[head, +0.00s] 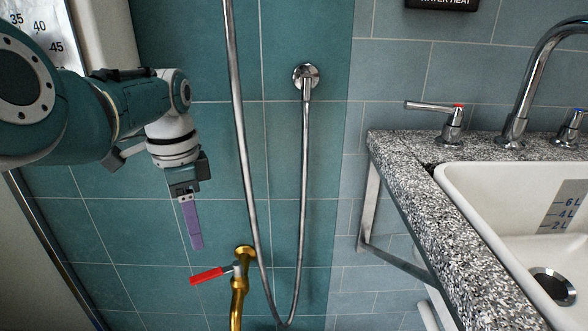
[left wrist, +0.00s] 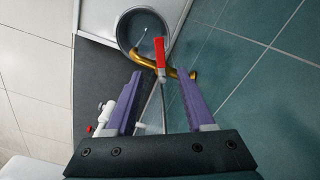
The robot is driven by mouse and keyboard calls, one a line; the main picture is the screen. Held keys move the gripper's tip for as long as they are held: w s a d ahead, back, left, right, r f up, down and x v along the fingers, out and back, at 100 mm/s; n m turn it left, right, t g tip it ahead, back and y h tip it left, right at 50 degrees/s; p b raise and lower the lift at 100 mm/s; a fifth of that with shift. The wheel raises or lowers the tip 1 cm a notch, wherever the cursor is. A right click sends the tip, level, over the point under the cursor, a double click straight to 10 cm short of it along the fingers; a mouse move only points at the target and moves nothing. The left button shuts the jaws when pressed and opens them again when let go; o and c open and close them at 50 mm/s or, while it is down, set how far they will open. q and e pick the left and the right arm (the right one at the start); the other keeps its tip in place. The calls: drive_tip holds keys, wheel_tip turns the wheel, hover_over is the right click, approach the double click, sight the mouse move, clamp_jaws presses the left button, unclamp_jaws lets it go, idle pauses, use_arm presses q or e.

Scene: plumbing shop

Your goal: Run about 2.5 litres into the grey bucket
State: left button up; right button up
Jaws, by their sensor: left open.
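The brass wall tap (head: 240,285) with its red lever (head: 207,275) is low on the teal wall. The lever sticks out to the left, across the tap body. My left gripper (head: 195,240) hangs above and beside the lever, fingers down. In the left wrist view the open gripper (left wrist: 160,73) has the tap (left wrist: 176,72) and red lever (left wrist: 159,52) ahead, between and beyond the purple fingertips; contact cannot be told. The grey bucket (left wrist: 122,32) stands on the floor below the spout, with a thin pale line inside. Its water level is unclear. My right gripper is out of view.
A metal hose (head: 303,180) loops down close to the right of the tap. A speckled counter (head: 410,190) with a white sink (head: 470,185) stands to the right. A white fitting (left wrist: 106,112) with a red part shows left of the fingers in the left wrist view.

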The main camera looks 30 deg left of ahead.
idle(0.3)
use_arm(q)
drive_tip(key=shift+f, duration=0.1)
drive_tip(key=shift+c, duration=0.5)
drive_tip(key=a+f+t+y+b, duration=0.1)
drive_tip(key=a+f, duration=0.1)
drive_tip(key=f, duration=0.1)
drive_tip(key=a+f+t+y+b, duration=0.1)
drive_tip(key=f+b, duration=0.1)
drive_tip(key=f, duration=0.2)
drive_tip(key=a+f+t+y+b, duration=0.1)
drive_tip(key=a+f+b, duration=0.1)
drive_tip(key=f, duration=0.2)
drive_tip(key=shift+s+a+m+t+y, duration=0.35)
drive_tip(key=shift+m+t+y, duration=0.05)
drive_tip(key=shift+c, duration=0.6)
drive_tip(key=m+t+b, duration=0.8)
drive_tip(key=t+b, duration=0.6)
approach(201, 282)
drive_tip(key=x, duration=0.2)
drive_tip(key=b+x, duration=0.3)
drive_tip(key=x, duration=0.6)
drive_tip(key=shift+w, duration=0.25)
drive_tip(key=shift+c, duration=0.2)
